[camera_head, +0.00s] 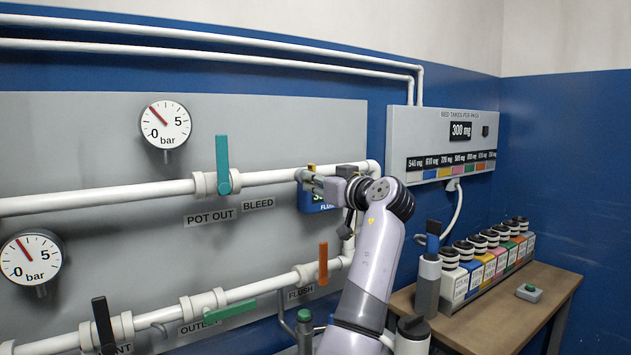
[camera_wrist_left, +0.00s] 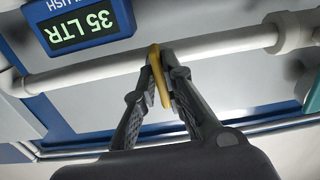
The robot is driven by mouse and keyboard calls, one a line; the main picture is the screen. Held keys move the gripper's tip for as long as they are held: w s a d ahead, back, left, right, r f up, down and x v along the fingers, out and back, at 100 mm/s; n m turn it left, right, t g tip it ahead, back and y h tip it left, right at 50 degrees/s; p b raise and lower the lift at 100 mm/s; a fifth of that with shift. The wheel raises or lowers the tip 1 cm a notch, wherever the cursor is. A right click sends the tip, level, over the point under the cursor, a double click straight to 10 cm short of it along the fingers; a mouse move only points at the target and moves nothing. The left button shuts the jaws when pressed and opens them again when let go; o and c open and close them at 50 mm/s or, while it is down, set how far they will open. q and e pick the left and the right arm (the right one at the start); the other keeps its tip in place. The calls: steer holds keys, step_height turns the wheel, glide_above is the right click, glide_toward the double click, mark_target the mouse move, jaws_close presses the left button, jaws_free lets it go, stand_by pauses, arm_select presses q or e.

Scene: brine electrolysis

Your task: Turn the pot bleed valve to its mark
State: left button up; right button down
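A yellow lever handle (camera_wrist_left: 157,75) sits at the upper pipe (camera_wrist_left: 215,45), between the fingertips of my left gripper (camera_wrist_left: 161,68) in the left wrist view. The fingers look closed on it from both sides. In the head view a small yellow part (camera_head: 311,167) shows by my left gripper (camera_head: 318,178), to the right of the BLEED label (camera_head: 258,204). My own gripper and wrist hide most of that spot. The teal lever (camera_head: 222,165) stands upright above the POT OUT label (camera_head: 210,217). I cannot make out a mark for the yellow lever. My right gripper does not show.
A blue FLUSH meter (camera_wrist_left: 82,22) reading 35 LTR is close to my left gripper. An orange lever (camera_head: 323,263), a green lever (camera_head: 230,312) and a black lever (camera_head: 103,325) are on the lower pipe. A wooden table (camera_head: 500,311) with several coloured containers stands right.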

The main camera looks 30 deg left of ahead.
arm_select(q)
steer(key=o, duration=0.4)
steer(key=shift+r, duration=0.1)
steer(key=v, duration=1.2)
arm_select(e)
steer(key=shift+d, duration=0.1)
